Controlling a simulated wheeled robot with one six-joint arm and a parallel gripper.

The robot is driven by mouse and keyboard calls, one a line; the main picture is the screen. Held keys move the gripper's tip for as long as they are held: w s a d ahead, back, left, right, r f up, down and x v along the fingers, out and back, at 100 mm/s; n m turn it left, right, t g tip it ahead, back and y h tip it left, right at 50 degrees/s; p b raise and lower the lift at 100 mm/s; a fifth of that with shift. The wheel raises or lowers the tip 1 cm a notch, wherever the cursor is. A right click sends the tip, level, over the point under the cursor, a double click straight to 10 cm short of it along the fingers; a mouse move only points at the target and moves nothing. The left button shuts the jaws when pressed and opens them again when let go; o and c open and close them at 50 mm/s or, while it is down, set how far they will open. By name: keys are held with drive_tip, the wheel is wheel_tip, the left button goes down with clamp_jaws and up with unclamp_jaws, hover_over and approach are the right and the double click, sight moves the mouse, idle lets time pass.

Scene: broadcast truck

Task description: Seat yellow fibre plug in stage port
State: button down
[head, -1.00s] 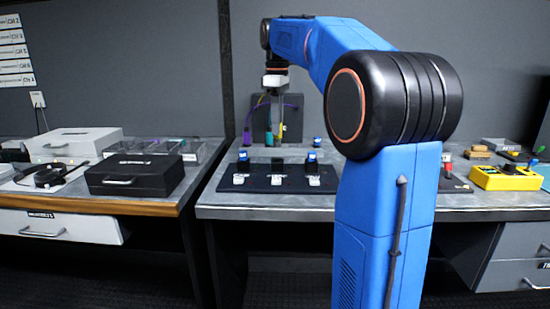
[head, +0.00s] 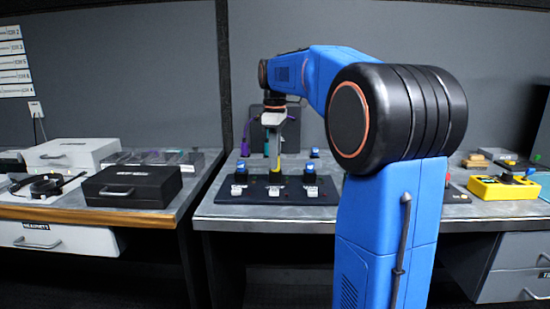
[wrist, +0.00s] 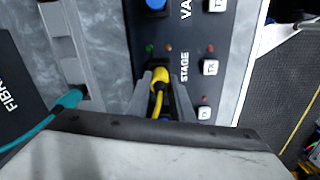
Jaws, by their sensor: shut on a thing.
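My gripper (head: 275,152) is shut on the yellow fibre plug (head: 274,178), just above the middle of the dark port panel (head: 230,196). In the wrist view, the two fingers of my gripper (wrist: 160,85) flank the yellow plug (wrist: 159,76), and its yellow cable bends back between them. The plug's tip is at the panel (wrist: 142,18), beside the STAGE label (wrist: 184,67). The stage port itself is hidden under the plug and fingers, so I cannot tell whether the plug is inside it. A green light and an orange light show beside the plug.
A blue plug (wrist: 156,4) stands at the neighbouring port. White buttons (wrist: 210,67) line the panel's edge. A teal cable (wrist: 68,99) lies left of the gripper in the wrist view. A yellow meter (head: 503,188) sits farther right; a black case (head: 132,186) is on the left bench.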

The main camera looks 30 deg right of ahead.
drive_tip(key=c, duration=1.6)
unclamp_jaws()
drive_tip(key=shift+o, duration=0.2)
wheel_tip(320, 180, up, 12)
